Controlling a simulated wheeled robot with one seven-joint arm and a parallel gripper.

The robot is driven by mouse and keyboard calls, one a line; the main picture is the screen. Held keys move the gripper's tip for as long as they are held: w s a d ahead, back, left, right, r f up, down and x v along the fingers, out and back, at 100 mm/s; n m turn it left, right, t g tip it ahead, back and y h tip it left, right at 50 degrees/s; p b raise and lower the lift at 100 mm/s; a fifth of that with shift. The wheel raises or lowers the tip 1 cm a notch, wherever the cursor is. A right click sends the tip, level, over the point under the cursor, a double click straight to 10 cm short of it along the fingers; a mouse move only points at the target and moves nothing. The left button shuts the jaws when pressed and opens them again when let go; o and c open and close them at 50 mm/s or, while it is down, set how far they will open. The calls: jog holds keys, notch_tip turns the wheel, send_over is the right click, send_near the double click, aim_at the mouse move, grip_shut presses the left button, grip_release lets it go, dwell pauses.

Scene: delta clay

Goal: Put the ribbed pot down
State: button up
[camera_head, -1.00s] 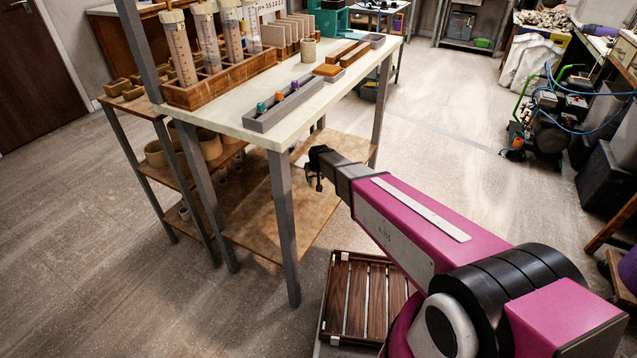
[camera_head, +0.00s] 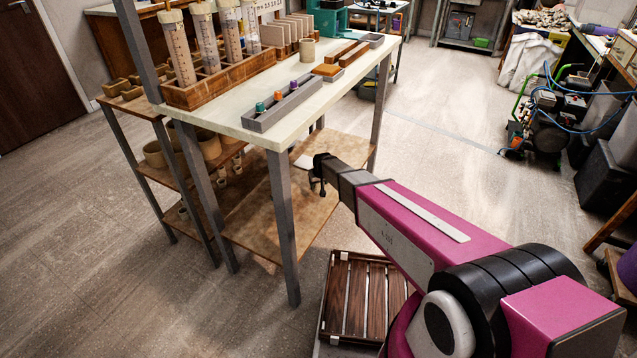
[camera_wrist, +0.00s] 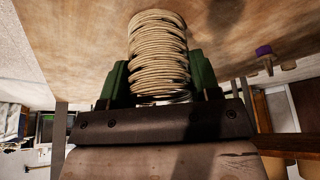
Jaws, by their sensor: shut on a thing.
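The ribbed pot (camera_wrist: 158,50) is pale and ringed with ridges. In the wrist view it stands between the two green fingers of my gripper (camera_wrist: 160,78), which is shut on it. A brown wooden surface (camera_wrist: 70,40) fills the upper part of that view behind the pot; whether the pot touches it I cannot tell. In the head view my gripper (camera_head: 318,180) is over the bench's lower wooden shelf (camera_head: 262,222), below the worktop. The pot is not clearly visible there.
The pale worktop (camera_head: 285,137) lies above the shelf, with a grey metal leg (camera_head: 284,225) in front, left of my arm. A grey tray with coloured pieces (camera_head: 283,105) stands on top. Brown pots (camera_head: 207,146) stand on shelving at left. A slatted crate (camera_head: 340,300) lies below my arm.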

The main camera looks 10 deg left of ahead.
jog(key=shift+f, duration=0.15)
jog(key=o, duration=0.9)
jog(key=shift+o, duration=0.2)
jog(key=v, duration=1.2)
jog(key=s+d+r+m+g, duration=0.1)
jog(key=s+d+r, duration=0.2)
jog(key=s+d, duration=0.4)
jog(key=s+d+r+m+g+h, duration=0.1)
jog(key=s+d, duration=0.6)
jog(key=d, duration=0.8)
jog(key=s+d+r+m+g+h, duration=0.1)
jog(key=s+d+r, duration=0.4)
jog(key=d, duration=0.6)
jog(key=s+m+g, duration=0.1)
jog(key=s+m, duration=0.1)
jog(key=shift+s+d, duration=0.4)
